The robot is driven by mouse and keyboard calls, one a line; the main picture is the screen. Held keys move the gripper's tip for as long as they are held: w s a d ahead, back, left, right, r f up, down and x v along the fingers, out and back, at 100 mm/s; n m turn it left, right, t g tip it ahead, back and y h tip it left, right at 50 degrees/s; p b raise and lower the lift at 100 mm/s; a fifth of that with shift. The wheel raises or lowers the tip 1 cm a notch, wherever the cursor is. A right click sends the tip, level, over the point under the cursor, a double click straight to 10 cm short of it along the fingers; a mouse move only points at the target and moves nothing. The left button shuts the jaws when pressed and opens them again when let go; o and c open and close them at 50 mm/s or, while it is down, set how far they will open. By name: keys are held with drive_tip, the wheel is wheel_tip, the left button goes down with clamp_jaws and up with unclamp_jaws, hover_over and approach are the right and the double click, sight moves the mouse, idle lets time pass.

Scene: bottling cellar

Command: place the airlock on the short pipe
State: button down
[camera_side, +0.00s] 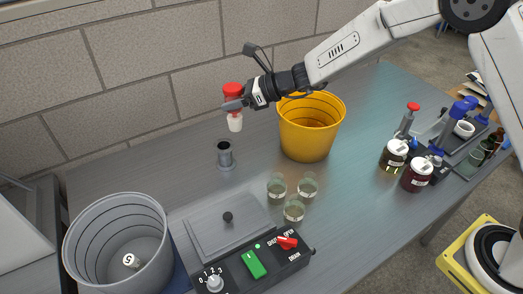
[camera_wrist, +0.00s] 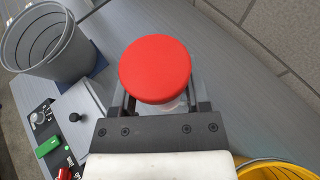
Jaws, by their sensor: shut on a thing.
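The airlock (camera_side: 234,121) has a red cap and a pale, clear lower body. My gripper (camera_side: 235,104) is shut on it and holds it upright in the air, in front of the brick wall. In the wrist view the red cap of the airlock (camera_wrist: 156,69) sits between the fingers of my gripper (camera_wrist: 158,100) and hides most of its body. The short pipe (camera_side: 225,155) is a dark grey upright tube on a round base on the table. It stands below the airlock and slightly to the left in the side view. It cannot be seen in the wrist view.
A yellow bucket (camera_side: 308,140) stands right of the airlock. A grey bucket (camera_side: 75,240) is at the front left, beside a control box (camera_side: 282,262) with a lidded plate. Several small glasses (camera_side: 294,212) stand near the middle. Jars (camera_side: 417,175) and bottles crowd the right.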

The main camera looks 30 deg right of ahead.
drive_tip(key=w+a+f, duration=0.1)
drive_tip(key=w+f, duration=0.4)
drive_tip(key=shift+a+f, duration=0.25)
drive_tip(key=shift+f, duration=0.05)
drive_tip(key=shift+w+a+f, duration=0.1)
drive_tip(key=shift+w+f, duration=0.05)
drive_tip(key=shift+f, duration=0.8)
drive_tip(key=shift+w+f, duration=0.15)
drive_tip(key=shift+f, duration=0.75)
drive_tip(key=shift+f, duration=0.1)
drive_tip(key=shift+c, duration=0.3)
unclamp_jaws()
drive_tip(key=v, duration=1.2)
